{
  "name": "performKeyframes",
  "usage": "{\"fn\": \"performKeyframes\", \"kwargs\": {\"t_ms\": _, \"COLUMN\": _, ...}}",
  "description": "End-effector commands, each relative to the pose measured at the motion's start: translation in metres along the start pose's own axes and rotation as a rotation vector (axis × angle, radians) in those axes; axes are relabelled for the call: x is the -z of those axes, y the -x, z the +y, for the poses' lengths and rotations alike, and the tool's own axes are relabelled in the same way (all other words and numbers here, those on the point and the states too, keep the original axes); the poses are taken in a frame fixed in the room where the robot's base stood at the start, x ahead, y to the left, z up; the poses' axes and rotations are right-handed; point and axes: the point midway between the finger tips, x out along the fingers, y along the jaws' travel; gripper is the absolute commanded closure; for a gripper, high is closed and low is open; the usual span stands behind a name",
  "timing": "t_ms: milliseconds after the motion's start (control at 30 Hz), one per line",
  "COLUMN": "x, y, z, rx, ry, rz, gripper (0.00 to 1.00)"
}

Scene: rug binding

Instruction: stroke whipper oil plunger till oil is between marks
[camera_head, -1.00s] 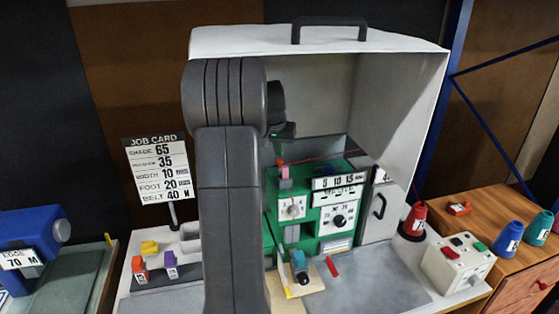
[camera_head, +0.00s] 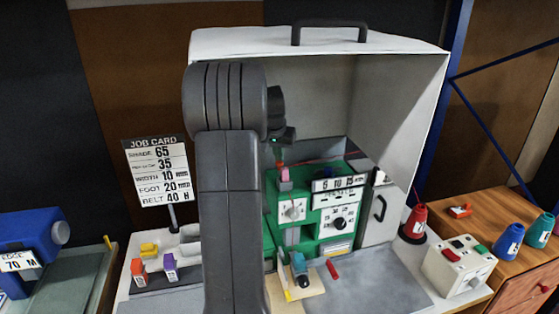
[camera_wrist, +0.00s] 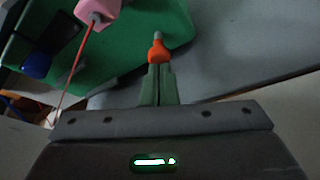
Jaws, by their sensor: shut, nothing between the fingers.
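The whipper is the green machine (camera_head: 313,246) inside the white open-fronted cabinet. An orange knob with a grey end, seemingly the oil plunger (camera_wrist: 158,51), is at my fingertips in the wrist view; a small orange-red spot of it shows below my gripper in the head view (camera_head: 280,163). My gripper (camera_wrist: 158,70) is shut, with its tips at the knob; I cannot tell whether they touch it. My arm covers the machine's left part in the head view. I cannot make out the oil level or its marks.
A pink block (camera_wrist: 97,11) with a red thread is close by on the machine. The cabinet (camera_head: 400,95) walls and roof surround the arm's end. A red cone (camera_head: 415,222) and a white button box (camera_head: 458,262) stand right. A job card (camera_head: 157,172) stands left.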

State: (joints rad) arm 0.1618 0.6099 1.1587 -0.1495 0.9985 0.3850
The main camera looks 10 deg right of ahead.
Motion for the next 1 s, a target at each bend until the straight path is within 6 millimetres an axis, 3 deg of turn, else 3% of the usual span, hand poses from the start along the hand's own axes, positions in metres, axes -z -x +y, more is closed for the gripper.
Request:
{"fn": "performKeyframes", "kwargs": {"t_ms": 533, "x": 0.019, "y": 0.044, "z": 0.0, "rx": 0.001, "ry": 0.0, "rz": 0.001, "gripper": 1.0}}
{"fn": "performKeyframes", "kwargs": {"t_ms": 1000, "x": 0.018, "y": 0.045, "z": -0.002, "rx": 0.004, "ry": 0.004, "rz": 0.005, "gripper": 1.0}}
